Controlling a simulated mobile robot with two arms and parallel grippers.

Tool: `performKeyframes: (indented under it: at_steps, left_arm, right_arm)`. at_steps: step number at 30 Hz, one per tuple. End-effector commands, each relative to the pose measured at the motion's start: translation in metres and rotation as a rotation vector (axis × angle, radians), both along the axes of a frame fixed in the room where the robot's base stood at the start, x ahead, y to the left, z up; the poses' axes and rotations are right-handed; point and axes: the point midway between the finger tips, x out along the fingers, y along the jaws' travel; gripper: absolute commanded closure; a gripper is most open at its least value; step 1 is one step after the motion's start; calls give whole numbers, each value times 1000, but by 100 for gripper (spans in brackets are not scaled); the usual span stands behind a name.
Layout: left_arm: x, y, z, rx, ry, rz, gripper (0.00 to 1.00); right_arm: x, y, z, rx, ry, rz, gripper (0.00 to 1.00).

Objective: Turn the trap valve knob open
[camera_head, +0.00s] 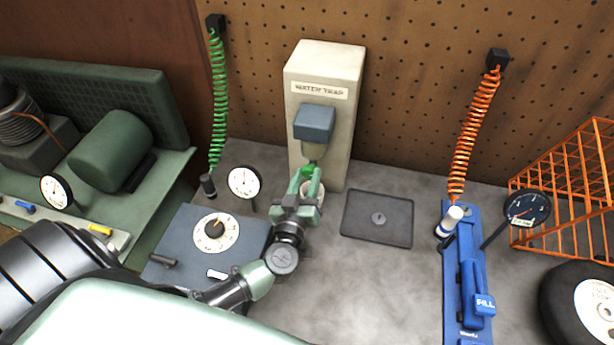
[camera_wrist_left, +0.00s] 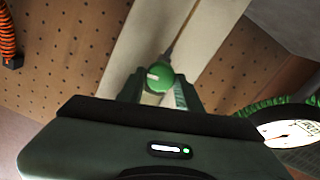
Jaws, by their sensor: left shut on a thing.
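The beige water trap post (camera_head: 340,105) stands against the pegboard, with a grey-blue block (camera_head: 314,123) on its front. The green valve knob (camera_wrist_left: 159,75) sits below that block, with a white mark across its face. My left gripper (camera_head: 308,181) reaches up to the lower front of the post. Its fingers are shut on the knob, one on each side, as the left wrist view also shows. In the head view the fingers mostly hide the knob. My right gripper is not in view.
A dial panel (camera_head: 178,250) and a round gauge (camera_head: 244,182) stand left of the post. A dark square plate (camera_head: 377,218) lies to its right. Farther right are a blue tool (camera_head: 463,290), an orange coiled hose (camera_head: 473,130) and an orange wire rack (camera_head: 560,190).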

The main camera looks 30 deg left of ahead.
Motion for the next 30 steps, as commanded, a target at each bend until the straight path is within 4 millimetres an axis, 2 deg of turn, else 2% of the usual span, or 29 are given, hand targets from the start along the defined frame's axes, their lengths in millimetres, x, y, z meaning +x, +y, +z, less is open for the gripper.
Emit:
performKeyframes:
  at_steps: [12, 30]
  left_arm:
    - [-1, 1, -1, -364, -92, 3, 100]
    - [-1, 1, -4, -916, -235, 3, 100]
  right_arm:
    - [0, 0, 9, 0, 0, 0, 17]
    - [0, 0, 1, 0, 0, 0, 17]
